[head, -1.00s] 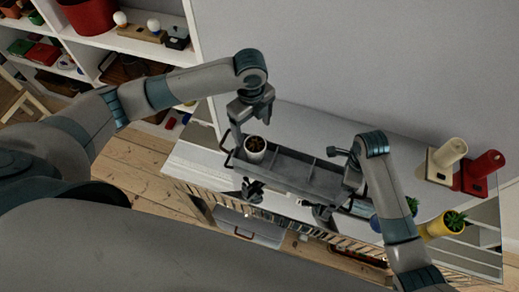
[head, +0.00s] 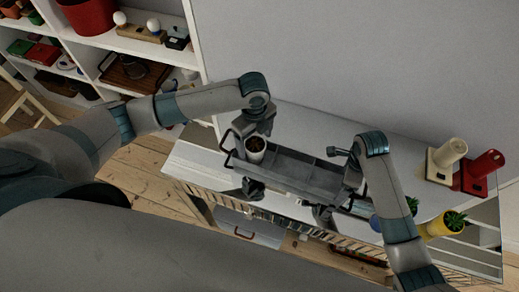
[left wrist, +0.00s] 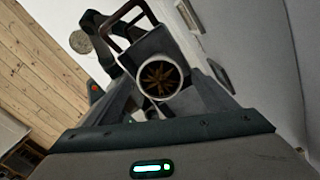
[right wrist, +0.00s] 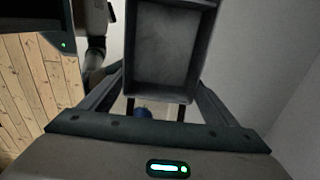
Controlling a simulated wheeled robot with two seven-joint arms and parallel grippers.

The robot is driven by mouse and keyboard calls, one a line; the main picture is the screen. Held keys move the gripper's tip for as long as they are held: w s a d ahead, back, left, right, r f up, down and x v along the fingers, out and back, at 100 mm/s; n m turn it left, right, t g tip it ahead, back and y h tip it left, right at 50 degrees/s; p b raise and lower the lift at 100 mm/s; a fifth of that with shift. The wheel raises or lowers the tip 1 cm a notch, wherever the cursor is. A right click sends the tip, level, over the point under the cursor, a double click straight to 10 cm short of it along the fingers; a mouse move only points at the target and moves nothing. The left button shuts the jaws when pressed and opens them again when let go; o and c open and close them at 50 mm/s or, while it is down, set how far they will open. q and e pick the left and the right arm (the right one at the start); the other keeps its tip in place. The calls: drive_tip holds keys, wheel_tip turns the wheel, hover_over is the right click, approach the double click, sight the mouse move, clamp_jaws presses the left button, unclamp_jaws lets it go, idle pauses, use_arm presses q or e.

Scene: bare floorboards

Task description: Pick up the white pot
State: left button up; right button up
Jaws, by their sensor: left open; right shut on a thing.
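The white pot (head: 255,157), with dark brown contents, stands in the left end of a long grey divided tray (head: 290,170). My left gripper (head: 257,134) is over the pot in the head view. In the left wrist view, the pot (left wrist: 161,80) sits between the two open fingers, close to both; contact cannot be told. My right gripper (head: 347,186) is shut on the tray's right end. In the right wrist view, an empty compartment of the tray (right wrist: 165,50) shows between the fingers. The right fingertips are partly hidden.
A blue pot shows behind my right arm. A filled shelf (head: 125,45) is at left.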

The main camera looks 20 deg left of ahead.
use_arm(q)
drive_tip(key=shift+f, duration=1.3)
drive_tip(key=shift+c, duration=0.5)
drive_tip(key=c, duration=1.3)
drive_tip(key=shift+o, duration=0.2)
drive_tip(key=shift+r, duration=0.1)
wheel_tip(320, 180, up, 10)
drive_tip(key=shift+f, duration=0.1)
